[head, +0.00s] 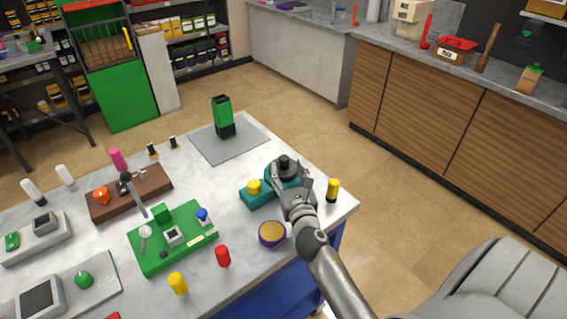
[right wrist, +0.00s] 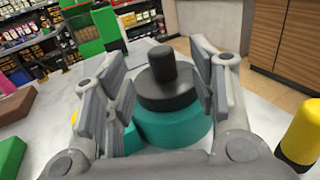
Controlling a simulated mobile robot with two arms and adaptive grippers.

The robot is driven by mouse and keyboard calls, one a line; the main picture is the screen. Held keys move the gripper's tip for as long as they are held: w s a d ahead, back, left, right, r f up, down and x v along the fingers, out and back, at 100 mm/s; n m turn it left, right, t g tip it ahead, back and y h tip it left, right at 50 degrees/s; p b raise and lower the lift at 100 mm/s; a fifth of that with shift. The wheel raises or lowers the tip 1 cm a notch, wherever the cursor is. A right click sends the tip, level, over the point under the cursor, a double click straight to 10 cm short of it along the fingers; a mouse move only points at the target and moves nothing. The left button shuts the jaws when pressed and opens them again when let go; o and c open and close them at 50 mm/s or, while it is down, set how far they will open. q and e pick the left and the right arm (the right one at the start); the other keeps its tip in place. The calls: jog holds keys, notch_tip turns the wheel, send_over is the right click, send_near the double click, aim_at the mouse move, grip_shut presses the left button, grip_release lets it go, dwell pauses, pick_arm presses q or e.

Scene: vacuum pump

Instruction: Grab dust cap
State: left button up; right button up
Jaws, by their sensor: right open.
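A black cap with a knob on top, which appears to be the dust cap (head: 285,163), sits on the round part of the teal vacuum pump (head: 251,199). In the right wrist view the cap (right wrist: 168,92) rests on the teal cylinder (right wrist: 172,127). My right gripper (head: 290,181) is open at the pump's near side. In its wrist view, the fingers (right wrist: 160,80) stand on either side of the cap, with a gap on the left. Contact on the right side cannot be told. My left gripper is out of view.
A yellow-and-black bottle (head: 333,190) stands just right of the gripper; a purple-rimmed round container (head: 272,233) is at the near left. A yellow knob (head: 254,187) sits on the pump. A grey mat (head: 205,146) holds a green-and-black object (head: 222,116) farther back.

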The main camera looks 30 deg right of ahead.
aim_at(285, 162)
jog(key=shift+w+d+f, duration=0.1)
jog(key=shift+w+d, duration=0.05)
jog(key=shift+w, duration=0.25)
jog(key=x, duration=0.2)
jog(key=shift+w+d, duration=0.15)
jog(key=shift+w, duration=0.1)
jog(key=shift+p+x, duration=0.3)
jog(key=shift+x, duration=0.8)
jog(key=shift+w+d, duration=0.15)
jog(key=shift+w, duration=0.2)
jog(key=shift+s, duration=0.1)
jog(key=shift+c, duration=0.9)
jog(key=c, duration=0.9)
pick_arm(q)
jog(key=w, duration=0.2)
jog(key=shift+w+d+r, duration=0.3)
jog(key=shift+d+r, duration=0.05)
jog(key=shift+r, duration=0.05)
pick_arm(e)
jog(key=shift+c, duration=0.2)
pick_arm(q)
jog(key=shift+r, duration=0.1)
pick_arm(e)
jog(key=shift+r, duration=0.2)
